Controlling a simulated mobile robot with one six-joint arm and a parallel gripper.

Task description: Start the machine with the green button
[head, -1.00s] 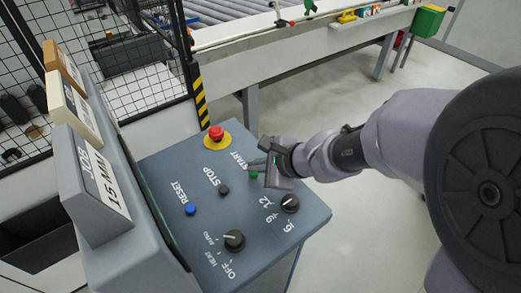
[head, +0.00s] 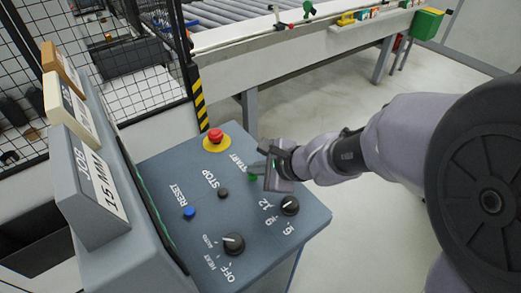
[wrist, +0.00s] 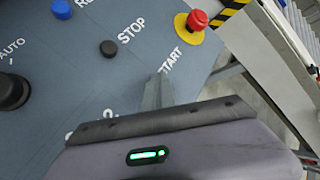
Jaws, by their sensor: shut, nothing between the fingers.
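The grey control panel (head: 165,160) has a START label (head: 243,163) with the green button (head: 253,177) beside it, mostly covered by my gripper in the head view. My gripper (head: 258,166) is shut and empty, its fingertips over the green button. In the wrist view the closed fingertips (wrist: 160,88) point at the panel just below the START label (wrist: 172,58), and the green button is hidden behind them. I cannot tell whether the fingertips touch the button.
A red emergency stop (head: 215,136) on a yellow base, a black STOP button (head: 223,193), a blue RESET button (head: 189,212) and two black knobs (head: 233,243) (head: 290,205) surround the spot. A mesh fence (head: 140,60) and a roller conveyor (head: 230,12) stand behind.

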